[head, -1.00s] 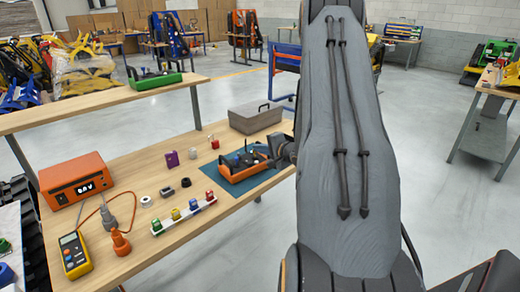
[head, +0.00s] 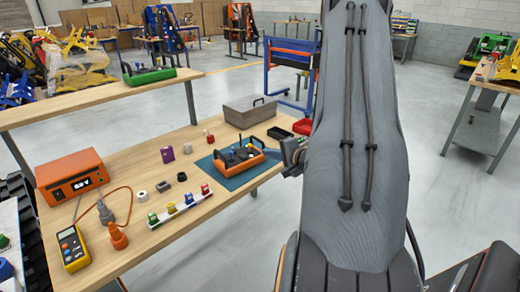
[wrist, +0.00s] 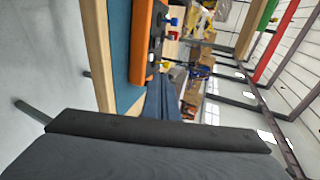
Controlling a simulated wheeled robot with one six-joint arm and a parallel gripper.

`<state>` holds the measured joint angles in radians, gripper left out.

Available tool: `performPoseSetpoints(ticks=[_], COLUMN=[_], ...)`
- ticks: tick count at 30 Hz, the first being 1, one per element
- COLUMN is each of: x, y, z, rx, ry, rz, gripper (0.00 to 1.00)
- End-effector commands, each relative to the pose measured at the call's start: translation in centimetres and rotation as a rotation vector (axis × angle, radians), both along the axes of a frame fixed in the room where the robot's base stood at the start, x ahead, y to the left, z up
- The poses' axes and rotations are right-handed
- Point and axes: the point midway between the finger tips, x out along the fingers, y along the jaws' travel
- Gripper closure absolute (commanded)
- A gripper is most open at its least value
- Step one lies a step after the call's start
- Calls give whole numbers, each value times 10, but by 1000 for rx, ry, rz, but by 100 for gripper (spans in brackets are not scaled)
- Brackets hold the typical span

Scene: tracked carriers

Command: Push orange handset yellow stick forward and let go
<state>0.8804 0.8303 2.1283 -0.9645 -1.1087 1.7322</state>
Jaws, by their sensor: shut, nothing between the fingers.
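The orange handset (head: 240,160) lies on a blue-green mat (head: 232,182) near the right end of the wooden bench. Its dark top carries small sticks, one with a blue top. The yellow stick is too small to make out surely in the head view; a small yellow spot (wrist: 165,65) shows beside the orange side (wrist: 139,45) in the wrist view. My gripper (head: 276,157) is at the handset's right side, partly hidden by my arm. In the wrist view my gripper (wrist: 163,100) is shut and empty, by the handset's end. Contact with the stick cannot be told.
A strip with several coloured knobs (head: 180,209), an orange power unit (head: 71,175) and a yellow meter (head: 72,248) are to the left. A raised shelf runs behind.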

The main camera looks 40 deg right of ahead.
Motion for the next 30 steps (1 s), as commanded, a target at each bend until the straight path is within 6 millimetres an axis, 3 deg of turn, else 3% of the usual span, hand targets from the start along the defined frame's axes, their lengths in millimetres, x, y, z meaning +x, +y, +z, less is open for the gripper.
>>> performPoseSetpoints(ticks=[3, 9, 30], x=[-21, -37, -36], y=[-3, -2, 2], z=[-1, 0, 1], rx=[-1, -1, -18], ry=[1, 0, 10], rz=[-5, -2, 7], gripper=[100, 100, 100])
